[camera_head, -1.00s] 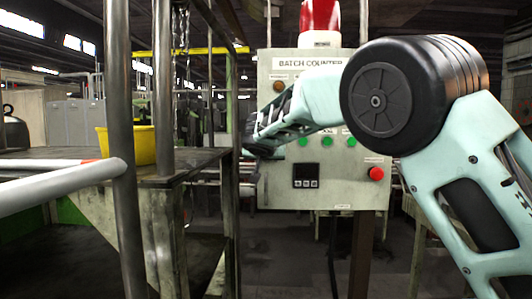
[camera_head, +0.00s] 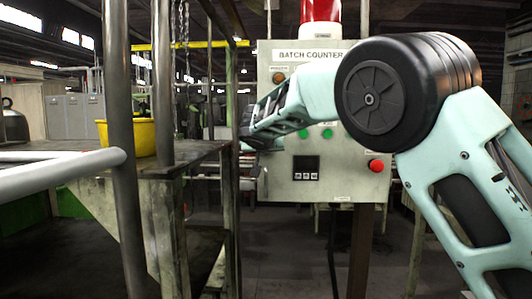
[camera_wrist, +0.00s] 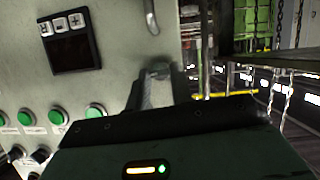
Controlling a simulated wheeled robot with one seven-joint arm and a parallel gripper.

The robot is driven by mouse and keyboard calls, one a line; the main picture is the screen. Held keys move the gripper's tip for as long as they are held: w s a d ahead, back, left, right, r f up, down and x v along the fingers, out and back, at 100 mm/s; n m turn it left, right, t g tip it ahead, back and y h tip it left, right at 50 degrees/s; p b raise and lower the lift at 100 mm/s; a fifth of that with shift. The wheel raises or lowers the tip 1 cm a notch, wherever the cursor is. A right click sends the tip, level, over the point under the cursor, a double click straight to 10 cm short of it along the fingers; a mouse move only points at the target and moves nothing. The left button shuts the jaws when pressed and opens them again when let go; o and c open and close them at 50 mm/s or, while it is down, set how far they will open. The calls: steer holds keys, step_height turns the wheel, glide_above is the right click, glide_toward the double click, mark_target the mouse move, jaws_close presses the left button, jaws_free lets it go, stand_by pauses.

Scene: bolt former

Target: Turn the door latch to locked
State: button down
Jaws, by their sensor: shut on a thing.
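The door latch (camera_wrist: 158,92) shows in the wrist view as a small light-grey piece at the cabinet's edge, between dark fingers. My gripper (camera_wrist: 157,88) is shut on it; the exact contact is dark and partly hidden. In the head view my gripper (camera_head: 250,143) is at the left edge of the grey "BATCH COUNTER" cabinet (camera_head: 335,190), and the latch is hidden there. The latch's angle is hard to tell.
The cabinet front carries green buttons (camera_wrist: 95,111), a small black display (camera_head: 305,168) and a red button (camera_head: 376,166). A metal bench (camera_head: 195,155) with a yellow bucket (camera_head: 140,137) and upright posts (camera_head: 119,120) stands close on the left.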

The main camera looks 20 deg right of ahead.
steer(key=shift+w+a+f+n+g+h+b, duration=0.1)
steer(key=shift+n+g+h+b, duration=0.05)
steer(key=shift+n+h+b, duration=0.35)
steer(key=shift+a+f+n+g+h+b, duration=0.15)
steer(key=shift+n+h+b, duration=0.15)
steer(key=shift+n+b, duration=0.25)
steer(key=shift+a+f+n+t+h+b, duration=0.1)
steer(key=shift+n+t+h+b, duration=0.15)
steer(key=shift+n+h+b, duration=1.2)
steer(key=shift+a+f+n+t+h+b, duration=0.1)
steer(key=shift+n+t+h+b, duration=0.25)
steer(key=shift+n+b, duration=1.2)
steer(key=shift+a+f+n+t+h+b, duration=0.15)
steer(key=shift+n+h+b, duration=0.65)
steer(key=shift+n, duration=1.45)
steer(key=shift+d+r, duration=0.1)
steer(key=c, duration=1.2)
jaws_free()
steer(key=shift+c, duration=0.2)
